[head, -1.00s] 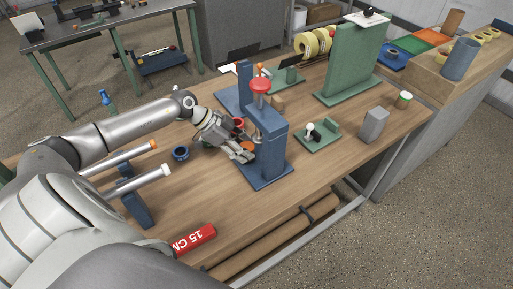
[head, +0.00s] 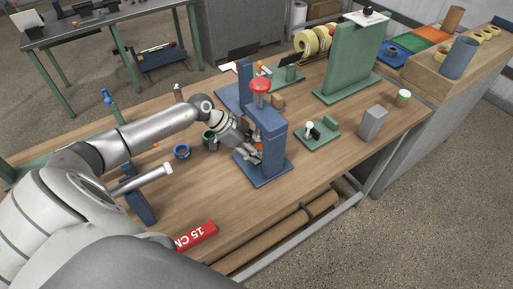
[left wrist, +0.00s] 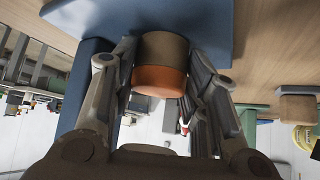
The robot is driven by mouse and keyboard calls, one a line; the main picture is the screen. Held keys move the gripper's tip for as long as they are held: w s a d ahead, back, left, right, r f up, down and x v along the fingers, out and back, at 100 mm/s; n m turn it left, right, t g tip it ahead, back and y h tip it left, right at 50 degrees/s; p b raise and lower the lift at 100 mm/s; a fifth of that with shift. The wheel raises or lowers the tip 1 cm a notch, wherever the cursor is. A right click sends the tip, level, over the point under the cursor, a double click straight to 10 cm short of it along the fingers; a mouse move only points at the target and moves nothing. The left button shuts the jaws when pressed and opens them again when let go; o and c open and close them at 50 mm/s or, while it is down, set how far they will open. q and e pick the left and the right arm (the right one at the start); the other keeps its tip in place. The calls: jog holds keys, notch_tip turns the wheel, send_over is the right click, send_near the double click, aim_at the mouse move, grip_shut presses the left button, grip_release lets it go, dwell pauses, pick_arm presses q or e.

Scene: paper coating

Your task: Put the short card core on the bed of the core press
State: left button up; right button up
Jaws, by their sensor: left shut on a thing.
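The core press (head: 270,140) is a blue frame with a red knob (head: 261,85) on top and a flat blue bed (head: 265,181) at its base. My left gripper (head: 254,154) reaches in from the left, low inside the press just above the bed. In the left wrist view, its fingers are shut on the short card core (left wrist: 162,55), brown with an orange end band (left wrist: 160,80). The core's brown end is at the blue plate (left wrist: 200,18); I cannot tell whether it touches. In the head view the gripper mostly hides the core. My right gripper is not in view.
A tall green stand (head: 352,60) is behind.

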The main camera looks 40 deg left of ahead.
pick_arm(q)
jog(key=o, duration=1)
jog(key=shift+s+a+r, duration=0.15)
jog(key=shift+a+r, duration=0.1)
jog(key=shift+b+v, duration=1.25)
jog(key=shift+v, duration=4.45)
jog(key=shift+d, duration=0.1)
